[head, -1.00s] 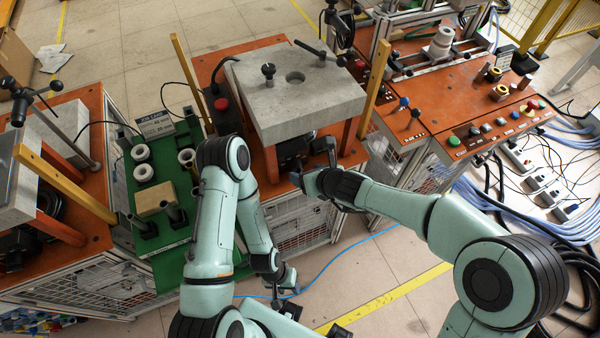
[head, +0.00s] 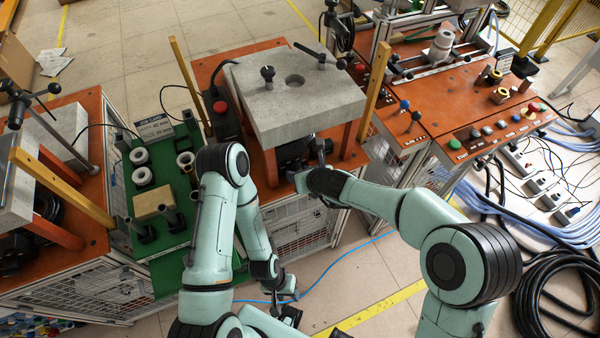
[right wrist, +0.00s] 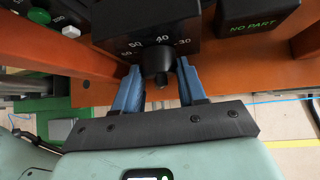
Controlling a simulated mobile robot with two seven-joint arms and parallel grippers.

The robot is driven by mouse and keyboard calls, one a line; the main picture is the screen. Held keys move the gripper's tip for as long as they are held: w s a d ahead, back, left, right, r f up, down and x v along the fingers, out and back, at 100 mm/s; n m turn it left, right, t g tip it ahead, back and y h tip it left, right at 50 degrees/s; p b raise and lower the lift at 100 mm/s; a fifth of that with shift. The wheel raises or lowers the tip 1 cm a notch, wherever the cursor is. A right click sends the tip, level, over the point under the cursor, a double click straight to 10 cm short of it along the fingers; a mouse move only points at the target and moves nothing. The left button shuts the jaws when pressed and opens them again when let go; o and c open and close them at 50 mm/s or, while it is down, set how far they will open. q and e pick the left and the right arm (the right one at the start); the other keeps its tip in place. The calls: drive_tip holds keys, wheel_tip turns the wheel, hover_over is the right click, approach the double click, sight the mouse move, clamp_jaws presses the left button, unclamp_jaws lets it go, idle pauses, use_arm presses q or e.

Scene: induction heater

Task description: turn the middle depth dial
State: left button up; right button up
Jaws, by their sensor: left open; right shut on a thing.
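The depth dial (right wrist: 158,58) is a black knob on the front of a black box (right wrist: 195,22). White scale numbers, including 40 and 30, show around it in the right wrist view. My right gripper (right wrist: 158,82) is shut on the dial, one blue finger at each side of it. In the head view my right gripper (head: 312,168) is at the front of the middle station, under the concrete slab (head: 295,95); the dial itself is not clear there. My left gripper (head: 287,292) hangs low in front of the station, open and empty.
Orange posts (head: 352,138) support the slab close to my right gripper. A black box reading NO PART (right wrist: 250,18) is right of the dial. A green tray (head: 165,240) stands left. Cables (head: 555,270) lie on the floor at right.

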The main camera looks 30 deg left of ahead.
drive_tip(key=shift+f+b, duration=0.1)
drive_tip(key=shift+b, duration=0.25)
drive_tip(key=n+t+h+b, duration=0.1)
drive_tip(key=b, duration=0.2)
drive_tip(key=t+h+b, duration=0.1)
drive_tip(key=b, duration=0.1)
drive_tip(key=shift+s+a+n+b, duration=0.2)
drive_tip(key=shift+s+n+b, duration=0.05)
drive_tip(key=shift+n+b, duration=0.15)
drive_tip(key=shift+n+t+h+b, duration=0.3)
drive_tip(key=shift+t+h+b, duration=0.2)
drive_tip(key=shift+t+b, duration=0.25)
use_arm(q)
drive_tip(key=s+f, duration=0.3)
drive_tip(key=f, duration=0.6)
drive_tip(key=shift+s+f+b, duration=0.2)
drive_tip(key=shift+b, duration=0.2)
use_arm(e)
drive_tip(key=shift+t, duration=0.25)
drive_tip(key=shift+n, duration=0.3)
drive_tip(key=o, duration=1.1)
drive_tip(key=shift+c, duration=0.2)
drive_tip(key=shift+s, duration=0.1)
